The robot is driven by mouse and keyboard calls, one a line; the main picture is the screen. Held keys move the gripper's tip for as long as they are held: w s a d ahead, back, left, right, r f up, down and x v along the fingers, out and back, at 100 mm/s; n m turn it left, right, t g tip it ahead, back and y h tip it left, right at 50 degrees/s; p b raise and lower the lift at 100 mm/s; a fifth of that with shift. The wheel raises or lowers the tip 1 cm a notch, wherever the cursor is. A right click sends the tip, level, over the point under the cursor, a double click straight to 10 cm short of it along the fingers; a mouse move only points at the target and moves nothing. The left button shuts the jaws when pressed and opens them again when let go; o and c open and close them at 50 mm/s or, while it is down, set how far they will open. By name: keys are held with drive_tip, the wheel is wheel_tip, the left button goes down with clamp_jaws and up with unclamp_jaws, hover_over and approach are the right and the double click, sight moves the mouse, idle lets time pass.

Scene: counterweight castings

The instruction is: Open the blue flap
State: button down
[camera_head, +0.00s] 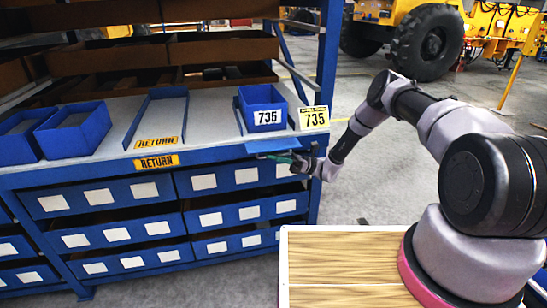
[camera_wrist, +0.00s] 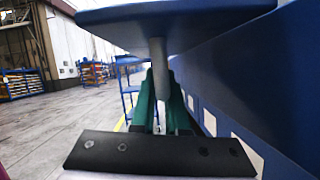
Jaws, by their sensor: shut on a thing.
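The blue flap (camera_head: 271,146) juts out level from the front edge of the blue bench, below the bin marked 735. In the wrist view the flap (camera_wrist: 110,14) fills the top, with a short grey knob (camera_wrist: 157,52) hanging from its underside. My gripper (camera_head: 282,157) is under the flap, coming from the right. In the wrist view the green fingers of my gripper (camera_wrist: 161,108) are shut on the knob.
Blue drawers (camera_head: 239,178) with white labels fill the front below. A blue upright (camera_head: 327,60) stands at the right end. Floor to the right is open.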

drive_tip(key=m, duration=0.1)
drive_tip(key=r+m+t, duration=0.1)
drive_tip(key=m, duration=0.1)
drive_tip(key=s+m+t, duration=0.1)
drive_tip(key=m, duration=0.1)
drive_tip(key=shift+d+r, duration=0.15)
drive_tip(key=shift+r, duration=0.1)
drive_tip(key=c, duration=0.9)
unclamp_jaws()
drive_tip(key=v, duration=1.1)
drive_tip(key=shift+r, duration=0.1)
